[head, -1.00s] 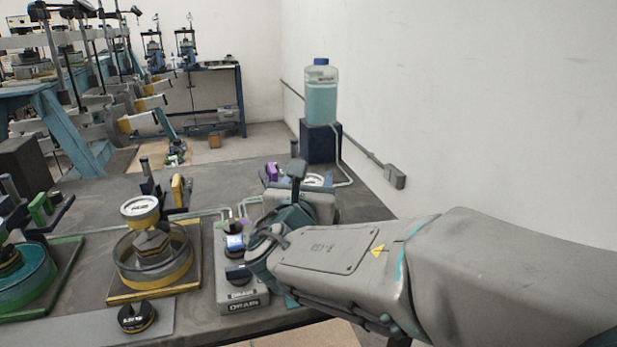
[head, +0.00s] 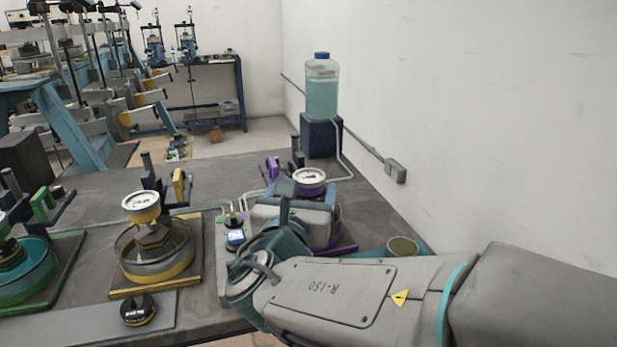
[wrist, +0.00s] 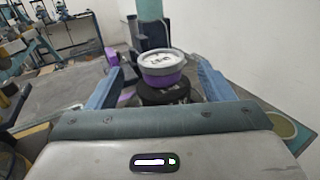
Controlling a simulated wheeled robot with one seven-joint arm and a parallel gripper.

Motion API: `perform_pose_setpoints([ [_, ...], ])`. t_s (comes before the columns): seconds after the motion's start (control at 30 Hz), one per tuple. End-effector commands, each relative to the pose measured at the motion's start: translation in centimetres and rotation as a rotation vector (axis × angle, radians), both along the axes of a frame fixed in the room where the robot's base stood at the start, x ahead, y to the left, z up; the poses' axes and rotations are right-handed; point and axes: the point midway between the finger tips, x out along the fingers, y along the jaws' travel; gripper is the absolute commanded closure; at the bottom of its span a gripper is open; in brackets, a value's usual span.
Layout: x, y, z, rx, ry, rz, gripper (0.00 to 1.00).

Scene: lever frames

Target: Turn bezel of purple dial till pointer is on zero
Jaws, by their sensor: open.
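The purple dial (head: 309,183) shows in the head view just beyond my gripper, with a white face, a pale rim and a purple body. In the wrist view the dial (wrist: 163,66) stands upright on a dark base, between and beyond my two fingers. My gripper (wrist: 166,76) is open, with one blue finger on each side of the dial; I cannot tell whether either touches it. The markings and pointer on the face are too small to read.
A yellow dial (head: 141,206) over a round pan stands to the left, with a green and teal unit (head: 24,262) further left. A bottle of teal liquid (head: 321,88) stands on a dark block behind the purple dial. A wall closes off the right side. An open cup (head: 403,247) is near my arm.

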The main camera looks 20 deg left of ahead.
Motion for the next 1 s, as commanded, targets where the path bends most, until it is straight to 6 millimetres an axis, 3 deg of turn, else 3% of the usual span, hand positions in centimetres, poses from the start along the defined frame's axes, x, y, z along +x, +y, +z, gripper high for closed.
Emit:
perform_pose_setpoints([
  [0.2,-4.8,-0.3,0.1,0.001,-0.002,0.003,0.25],
  [0.4,-7.1,-0.5,0.1,0.000,-0.001,0.002,0.25],
  [0.9,-7.6,-0.6,0.0,0.000,0.000,0.000,0.25],
  [1.0,-7.1,-1.4,0.1,0.020,0.019,-0.027,0.25],
])
